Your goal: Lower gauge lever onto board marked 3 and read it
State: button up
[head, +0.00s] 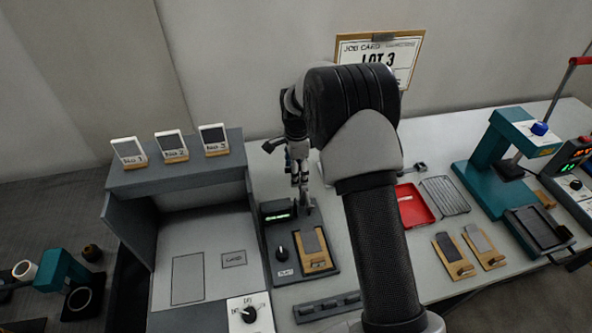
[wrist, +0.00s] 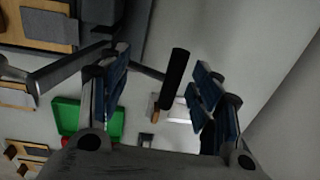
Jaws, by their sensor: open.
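The gauge (head: 278,212) has a lit green display and stands on the bench below my gripper. A wooden board with a grey pad (head: 314,250) lies on the dark plate beside it; I cannot read a number on it. A board also shows at the upper left of the wrist view (wrist: 42,25). My gripper (head: 300,182) is above and behind the gauge. In the wrist view its blue-padded fingers (wrist: 158,80) are open, with a dark rod-like handle (wrist: 175,78) showing between them, apart from both pads. It looks like the lever's grip; contact is not seen.
A shelf at left carries cards numbered 1, 2 and 3 (head: 215,139). A job card (head: 380,57) reads LOT 3. A red tray (head: 414,206), a wire rack (head: 446,195), two more boards (head: 483,241) and a teal press (head: 489,150) stand at right.

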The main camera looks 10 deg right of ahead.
jog(key=c, duration=0.9)
jog(key=shift+s, duration=0.1)
grip_shut()
jog(key=shift+f, duration=0.1)
